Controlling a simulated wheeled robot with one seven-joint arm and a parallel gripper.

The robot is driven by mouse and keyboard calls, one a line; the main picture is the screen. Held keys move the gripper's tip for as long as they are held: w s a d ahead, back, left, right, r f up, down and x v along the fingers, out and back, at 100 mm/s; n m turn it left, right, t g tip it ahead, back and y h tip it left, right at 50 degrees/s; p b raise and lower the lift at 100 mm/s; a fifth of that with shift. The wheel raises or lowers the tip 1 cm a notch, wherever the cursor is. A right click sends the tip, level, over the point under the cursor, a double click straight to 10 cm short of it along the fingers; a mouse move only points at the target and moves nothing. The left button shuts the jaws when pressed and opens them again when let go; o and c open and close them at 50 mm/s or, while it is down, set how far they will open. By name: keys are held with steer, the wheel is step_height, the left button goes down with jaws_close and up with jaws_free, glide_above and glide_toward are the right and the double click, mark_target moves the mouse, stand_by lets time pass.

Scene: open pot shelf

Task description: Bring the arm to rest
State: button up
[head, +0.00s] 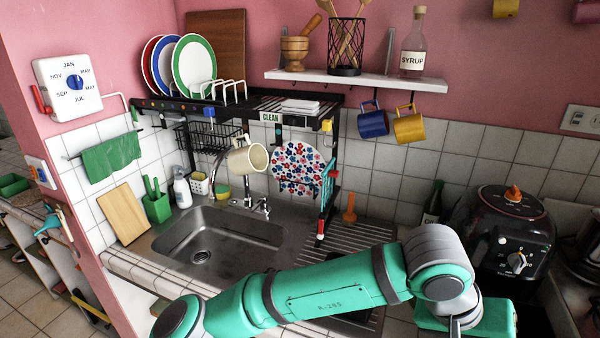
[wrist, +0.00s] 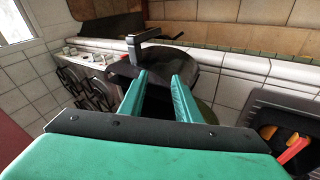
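My gripper (wrist: 161,76) shows in the wrist view with its two teal fingers apart and nothing between them. A dark round thing with a metal bar on top (wrist: 150,45) lies beyond the fingertips; I cannot tell what it is or how far off. In the head view my teal arm stretches across the lower front, bends at the right, and runs out of the bottom edge. The gripper itself cannot be made out there.
A sink (head: 215,240) lies behind the arm, with a black dish rack (head: 240,110) above it. A black cooker (head: 505,235) stands close to the arm's bend. A cream mug (head: 247,157) hangs by the tap. The wrist view shows a hob (wrist: 88,90) at left.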

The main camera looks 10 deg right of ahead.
steer(key=d+r+h, duration=0.2)
steer(key=d, duration=0.1)
steer(key=d+r+h, duration=0.1)
steer(key=h, duration=0.1)
steer(key=shift+s+d+g, duration=0.1)
steer(key=shift+d+g, duration=0.3)
steer(key=w+d+r+n+t+h, duration=0.2)
steer(key=w+r+h, duration=0.3)
steer(key=r+h, duration=0.15)
steer(key=w+a+f+n+t+h, duration=0.2)
steer(key=w+a+f+n+t, duration=0.3)
steer(key=w+t, duration=0.4)
steer(key=a+f+n+t+y, duration=0.8)
steer(key=a+f+t+y, duration=0.1)
steer(key=a+f, duration=0.45)
steer(key=s+a+f+y, duration=0.7)
steer(key=s+a+f, duration=0.2)
steer(key=a+f, duration=0.35)
steer(key=s+a+f+m+g+y, duration=0.1)
steer(key=s+a+f+m, duration=0.1)
steer(key=s+a, duration=0.3)
steer(key=s+a+f+m+g+y, duration=0.1)
steer(key=s+a+m, duration=0.3)
steer(key=s, duration=0.9)
steer(key=shift+a+f+m+y, duration=0.45)
steer(key=shift+a+f, duration=0.1)
steer(key=shift+a, duration=0.3)
